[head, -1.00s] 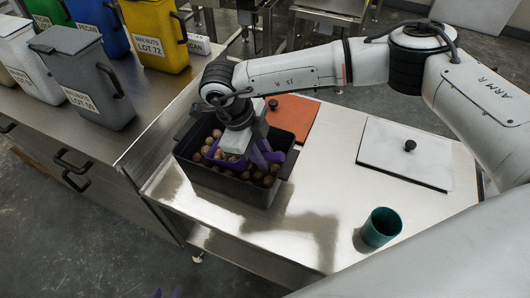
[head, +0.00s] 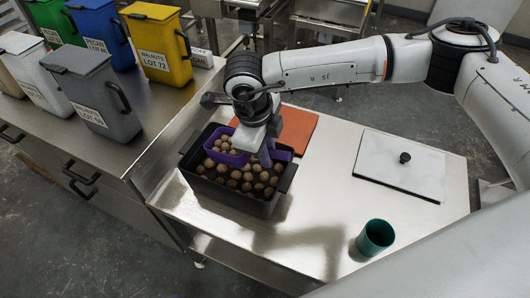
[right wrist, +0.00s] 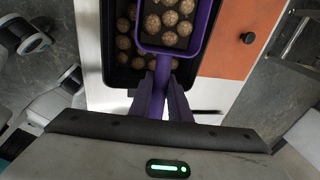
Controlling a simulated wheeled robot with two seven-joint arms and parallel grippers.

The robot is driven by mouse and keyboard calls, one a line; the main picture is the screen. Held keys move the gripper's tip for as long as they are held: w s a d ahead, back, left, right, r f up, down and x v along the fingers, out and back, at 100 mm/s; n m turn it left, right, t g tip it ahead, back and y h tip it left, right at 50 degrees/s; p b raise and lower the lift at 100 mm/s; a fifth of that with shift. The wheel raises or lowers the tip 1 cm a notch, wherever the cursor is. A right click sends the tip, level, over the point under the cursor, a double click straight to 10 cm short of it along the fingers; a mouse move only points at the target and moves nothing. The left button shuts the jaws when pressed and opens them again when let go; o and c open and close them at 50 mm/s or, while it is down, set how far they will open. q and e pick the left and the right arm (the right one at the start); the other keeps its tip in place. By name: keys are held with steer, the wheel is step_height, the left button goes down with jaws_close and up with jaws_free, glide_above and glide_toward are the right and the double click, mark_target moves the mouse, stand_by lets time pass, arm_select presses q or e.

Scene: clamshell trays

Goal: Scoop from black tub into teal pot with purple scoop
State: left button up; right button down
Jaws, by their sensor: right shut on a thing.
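The black tub (head: 263,208) stands on the steel table and holds many round brown nuts, walnut-like. The purple scoop (head: 225,158) is above the tub, with several nuts in its bowl. My right gripper (head: 265,150) is shut on the scoop's handle. In the right wrist view the scoop (right wrist: 204,28) extends from my gripper (right wrist: 164,85) over the black tub (right wrist: 126,78), nuts in its bowl. The teal pot (head: 376,238) stands upright at the front right of the table, apart from the scoop; its inside looks dark. My left gripper is not in view.
An orange board (head: 298,128) lies behind the tub. A white lid with a black knob (head: 400,168) lies at the right. Lidded bins, among them a grey one (head: 105,105) and a yellow one (head: 158,55), stand on the left counter. The table between tub and pot is clear.

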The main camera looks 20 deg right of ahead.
steer(key=shift+t+y, duration=0.3)
steer(key=shift+s+d+r+p, duration=0.2)
steer(key=shift+r+p, duration=0.25)
steer(key=shift+r, duration=0.65)
steer(key=shift+s+d+r+p, duration=0.15)
steer(key=shift+r+p, duration=0.3)
steer(key=shift+r, duration=0.65)
steer(key=shift+s+d+r+p, duration=0.2)
steer(key=shift+r+p, duration=0.25)
steer(key=shift+r, duration=0.65)
